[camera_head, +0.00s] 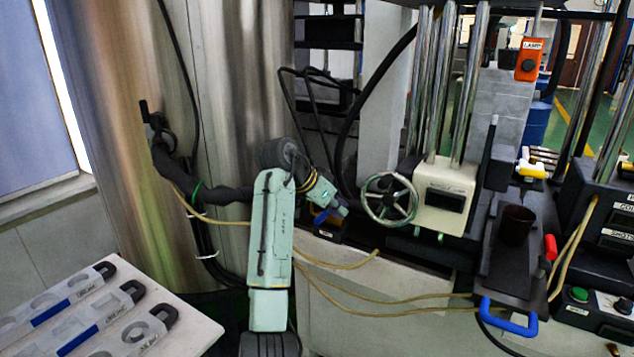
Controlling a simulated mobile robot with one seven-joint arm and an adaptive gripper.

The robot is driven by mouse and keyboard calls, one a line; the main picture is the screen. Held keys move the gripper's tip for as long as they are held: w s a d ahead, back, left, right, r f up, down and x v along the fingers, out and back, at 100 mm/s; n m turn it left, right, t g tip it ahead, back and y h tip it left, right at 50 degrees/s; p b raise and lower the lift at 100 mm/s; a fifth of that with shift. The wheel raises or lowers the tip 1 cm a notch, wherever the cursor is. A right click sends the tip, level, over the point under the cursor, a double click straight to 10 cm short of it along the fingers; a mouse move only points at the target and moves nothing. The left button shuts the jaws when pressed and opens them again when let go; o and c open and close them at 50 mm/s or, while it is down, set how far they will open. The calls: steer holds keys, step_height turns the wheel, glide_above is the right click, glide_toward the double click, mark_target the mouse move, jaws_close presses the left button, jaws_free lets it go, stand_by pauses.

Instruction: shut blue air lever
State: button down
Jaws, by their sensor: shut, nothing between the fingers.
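The blue air lever (321,216) shows as a small blue piece low in the middle of the camera_head view, on a dark fitting behind my wrist. My gripper (342,210) is shut and empty, pointing down and to the right. In the picture its tips lie just to the right of the lever. I cannot tell whether they touch it. My arm and gripper hide part of the lever and its fitting, so its exact angle is unclear.
A spoked handwheel (390,199) and a cream box (445,196) stand right of my gripper. Yellow hoses (380,299) run below. A dark tray with a blue handle (508,318) is at right. A white table (190,335) with several moulds is at lower left.

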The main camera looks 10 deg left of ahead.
mark_target(320, 215)
steer(key=w+a+r, duration=0.1)
steer(key=r, duration=0.1)
steer(key=a+r+b, duration=0.1)
steer(key=a, duration=0.1)
steer(key=w+a+r, duration=0.1)
steer(key=a+r, duration=0.1)
steer(key=shift+w+r, duration=0.3)
steer(key=shift+r, duration=0.05)
steer(key=shift+w+a+r, duration=0.15)
steer(key=shift+a+r, duration=0.15)
steer(key=shift+a, duration=0.05)
